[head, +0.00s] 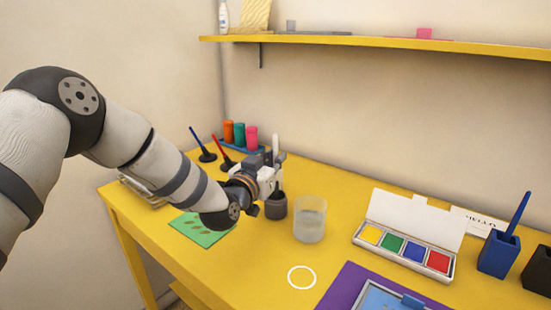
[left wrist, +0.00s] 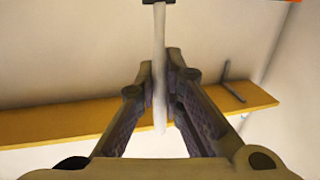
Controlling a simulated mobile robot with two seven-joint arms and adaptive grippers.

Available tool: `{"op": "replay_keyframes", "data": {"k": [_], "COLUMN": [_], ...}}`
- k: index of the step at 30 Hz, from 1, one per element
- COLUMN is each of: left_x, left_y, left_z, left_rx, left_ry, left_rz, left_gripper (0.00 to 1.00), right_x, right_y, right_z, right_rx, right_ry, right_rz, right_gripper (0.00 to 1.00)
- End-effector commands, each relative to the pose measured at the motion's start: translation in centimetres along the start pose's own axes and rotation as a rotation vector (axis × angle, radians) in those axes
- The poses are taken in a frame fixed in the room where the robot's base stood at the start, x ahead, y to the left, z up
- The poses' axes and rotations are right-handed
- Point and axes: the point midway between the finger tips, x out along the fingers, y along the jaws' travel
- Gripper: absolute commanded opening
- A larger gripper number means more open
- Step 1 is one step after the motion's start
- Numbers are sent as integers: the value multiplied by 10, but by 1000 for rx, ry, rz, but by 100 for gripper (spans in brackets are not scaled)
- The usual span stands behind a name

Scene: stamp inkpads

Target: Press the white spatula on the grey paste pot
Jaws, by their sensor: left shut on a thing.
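My left gripper (head: 274,170) is shut on the white spatula (head: 275,142), which stands roughly upright with its top above the fingers. In the left wrist view the spatula (left wrist: 159,65) is a thin white strip pinched between both fingers (left wrist: 160,85). My right gripper is not in view.
A green card (head: 199,230) lies to the left, and coloured bottles (head: 240,134) and stamps stand behind. An open ink palette (head: 403,250) is farther right. A white ring (head: 301,277) marks free table in front.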

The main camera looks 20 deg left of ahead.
Motion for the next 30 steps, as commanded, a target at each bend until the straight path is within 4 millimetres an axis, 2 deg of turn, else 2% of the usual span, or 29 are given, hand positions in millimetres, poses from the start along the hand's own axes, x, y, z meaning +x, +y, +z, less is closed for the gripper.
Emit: {"op": "replay_keyframes", "data": {"k": [11, 18, 30], "left_x": [0, -1, 0], "left_y": [0, 0, 0], "left_z": [0, -32, -70], "left_rx": [1, 3, 1], "left_ry": [-5, 4, 4], "left_rz": [1, 0, 1], "left_gripper": [0, 0, 0], "right_x": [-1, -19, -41], "right_y": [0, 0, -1], "right_z": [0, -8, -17], "right_rx": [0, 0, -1], "right_ry": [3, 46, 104], "right_rz": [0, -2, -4], "right_gripper": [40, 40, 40]}}
